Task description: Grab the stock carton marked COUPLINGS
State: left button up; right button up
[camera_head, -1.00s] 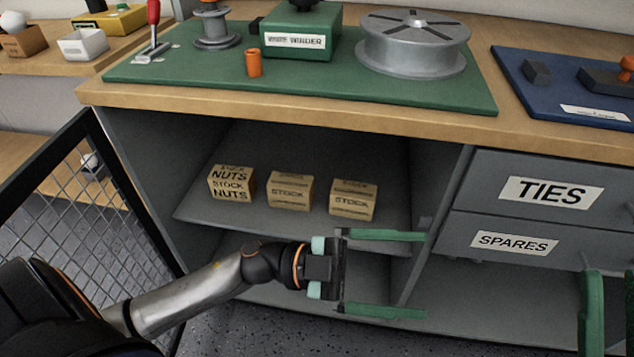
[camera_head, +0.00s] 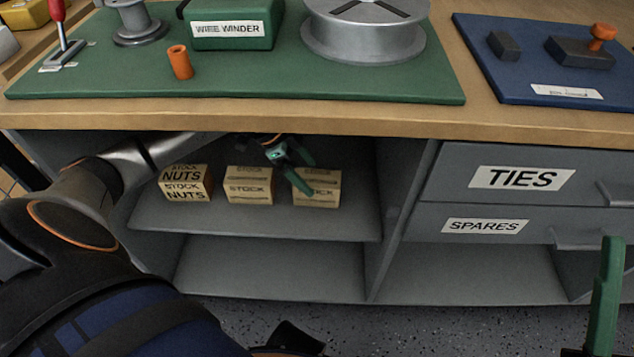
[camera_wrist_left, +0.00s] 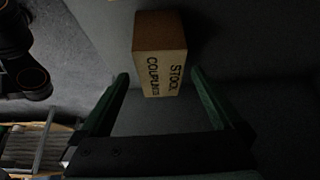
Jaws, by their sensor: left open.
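The stock carton marked COUPLINGS (camera_wrist_left: 160,62) is a tan box with black lettering in the left wrist view, ahead of the fingers. In the head view, the rightmost carton (camera_head: 324,194) on the shelf is partly covered by my left gripper (camera_head: 306,176); only STOCK is readable on it. In the left wrist view my left gripper (camera_wrist_left: 160,78) is open, its two green fingers apart and lined up to either side of the carton, with nothing held. One green finger of my right gripper (camera_head: 606,295) shows at the right edge; its other finger is hidden.
A NUTS carton (camera_head: 186,184) and a middle STOCK carton (camera_head: 249,187) stand to the left on the same shelf (camera_head: 250,223). The wooden worktop (camera_head: 300,119) overhangs the compartment. Drawers marked TIES (camera_head: 521,178) and SPARES (camera_head: 485,225) are to the right.

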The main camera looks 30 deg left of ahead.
aim_at(313, 177)
pick_arm(q)
jog(key=b+x, duration=0.2)
jog(key=x, duration=0.2)
jog(key=shift+w+d+f, duration=0.1)
jog(key=shift+d+f, duration=0.1)
jog(key=shift+f, duration=0.1)
grip_shut()
dwell(0.6)
jog(key=shift+r, duration=0.15)
